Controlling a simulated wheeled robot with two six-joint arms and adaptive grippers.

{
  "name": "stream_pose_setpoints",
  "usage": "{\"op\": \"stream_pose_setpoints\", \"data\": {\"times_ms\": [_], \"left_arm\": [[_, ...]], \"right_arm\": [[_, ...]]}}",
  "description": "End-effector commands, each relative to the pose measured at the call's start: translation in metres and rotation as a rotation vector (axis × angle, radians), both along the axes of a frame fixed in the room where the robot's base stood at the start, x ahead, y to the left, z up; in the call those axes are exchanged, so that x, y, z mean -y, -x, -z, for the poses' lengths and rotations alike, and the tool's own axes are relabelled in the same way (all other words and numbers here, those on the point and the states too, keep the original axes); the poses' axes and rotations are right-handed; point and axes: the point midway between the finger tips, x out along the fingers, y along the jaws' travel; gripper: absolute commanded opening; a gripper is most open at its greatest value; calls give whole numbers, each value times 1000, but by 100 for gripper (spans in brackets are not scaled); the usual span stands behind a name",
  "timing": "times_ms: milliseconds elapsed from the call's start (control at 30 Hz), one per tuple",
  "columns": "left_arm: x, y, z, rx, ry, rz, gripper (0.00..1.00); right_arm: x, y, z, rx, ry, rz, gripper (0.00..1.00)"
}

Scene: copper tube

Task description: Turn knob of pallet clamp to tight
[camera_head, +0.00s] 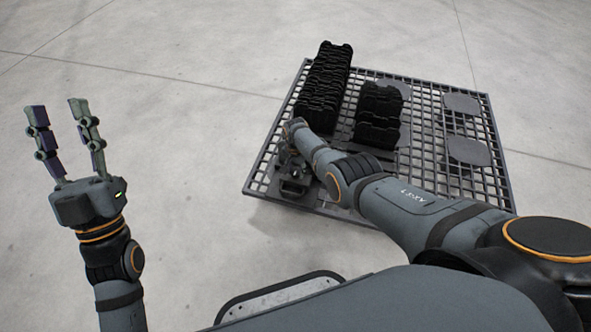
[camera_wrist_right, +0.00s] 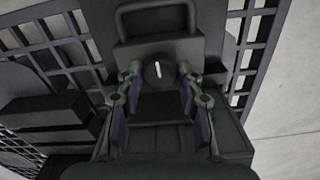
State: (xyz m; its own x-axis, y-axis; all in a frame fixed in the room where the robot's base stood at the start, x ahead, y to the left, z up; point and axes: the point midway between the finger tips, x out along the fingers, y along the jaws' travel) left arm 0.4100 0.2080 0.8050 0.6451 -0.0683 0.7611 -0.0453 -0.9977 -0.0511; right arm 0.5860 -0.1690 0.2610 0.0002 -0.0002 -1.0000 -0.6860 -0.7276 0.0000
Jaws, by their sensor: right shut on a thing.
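The pallet clamp (camera_wrist_right: 160,22) is a dark block with a raised handle loop in the right wrist view. Its round black knob (camera_wrist_right: 154,78) has a short white mark, nearly upright in that view. My right gripper (camera_wrist_right: 160,74) has a finger on each side of the knob and is shut on it. My left gripper (camera_head: 57,108) is open and empty, raised over the floor at the left.
The dark grid pallet (camera_head: 478,192) lies on the grey concrete floor (camera_head: 180,110). Two rows of black stacked parts (camera_head: 330,75) (camera_head: 378,115) stand on it. Flat rounded plates (camera_head: 467,151) lie at its right. The floor around the pallet is clear.

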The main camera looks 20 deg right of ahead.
Motion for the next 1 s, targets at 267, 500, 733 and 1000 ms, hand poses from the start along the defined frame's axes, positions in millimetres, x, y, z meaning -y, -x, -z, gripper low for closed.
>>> {"op": "stream_pose_setpoints", "data": {"times_ms": [267,500,733,1000], "left_arm": [[0,1,0,3,-1,1,40],[0,1,0,2,-3,1,40],[1,1,2,-4,-5,3,40],[1,1,2,-4,-5,2,40]], "right_arm": [[0,1,1,-1,0,47,5],[0,1,1,-1,0,52,5],[0,0,1,-1,0,51,48],[0,0,0,0,0,50,60]]}}
